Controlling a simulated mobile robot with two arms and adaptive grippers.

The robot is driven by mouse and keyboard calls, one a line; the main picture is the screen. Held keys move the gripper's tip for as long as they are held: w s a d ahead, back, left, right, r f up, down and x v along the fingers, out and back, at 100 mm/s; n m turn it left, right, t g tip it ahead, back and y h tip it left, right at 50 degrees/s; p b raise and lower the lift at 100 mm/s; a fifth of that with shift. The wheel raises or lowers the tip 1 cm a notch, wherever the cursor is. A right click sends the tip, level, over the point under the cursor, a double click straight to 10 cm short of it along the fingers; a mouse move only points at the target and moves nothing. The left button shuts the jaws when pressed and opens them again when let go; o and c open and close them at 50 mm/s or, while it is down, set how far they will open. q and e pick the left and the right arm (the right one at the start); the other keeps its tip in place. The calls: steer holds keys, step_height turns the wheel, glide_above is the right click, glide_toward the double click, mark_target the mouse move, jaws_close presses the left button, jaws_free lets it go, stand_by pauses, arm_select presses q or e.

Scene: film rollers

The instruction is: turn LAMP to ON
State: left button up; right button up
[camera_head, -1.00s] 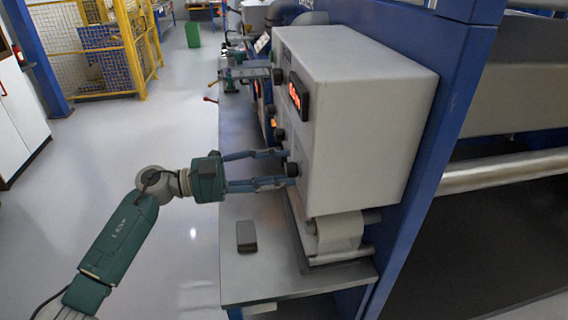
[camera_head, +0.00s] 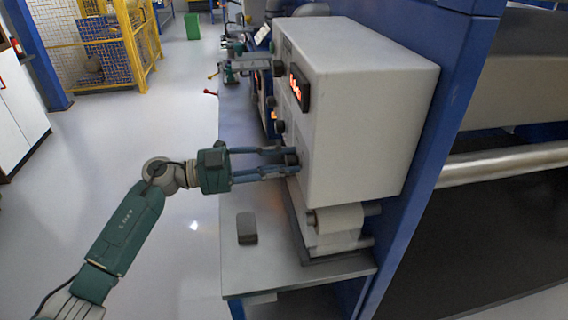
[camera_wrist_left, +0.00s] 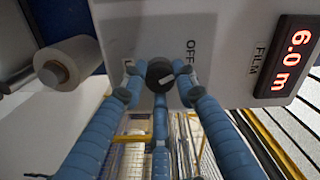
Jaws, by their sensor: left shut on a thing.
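The lamp knob is a black round knob (camera_wrist_left: 160,76) with a pale pointer mark, on the white front panel in the left wrist view. The word OFF shows beside it; another label is mostly hidden by a finger. My left gripper (camera_wrist_left: 158,78) has its blue fingers closed around the knob. In the head view my left gripper (camera_head: 291,160) reaches the low part of the grey control box (camera_head: 372,100), its fingertips at the knob. My right gripper is in neither view.
A red display (camera_wrist_left: 287,57) reads 6.0 m, next to the FILM label. Another black knob (camera_head: 279,126) sits higher on the panel. A film roll (camera_head: 338,219) is under the box. A dark block (camera_head: 247,228) lies on the table (camera_head: 262,274). Open floor lies left.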

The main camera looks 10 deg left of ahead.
arm_select(q)
steer(key=shift+f+m+b, duration=0.2)
steer(key=shift+m+b, duration=0.3)
steer(key=shift+b, duration=0.1)
steer(key=shift+s+f+m+b, duration=0.1)
steer(key=shift+m+b, duration=5.3)
steer(key=shift+b, duration=0.8)
steer(key=shift+d, duration=0.1)
steer(key=o, duration=1.1)
steer(key=shift+o, duration=0.2)
steer(key=shift+r, duration=0.2)
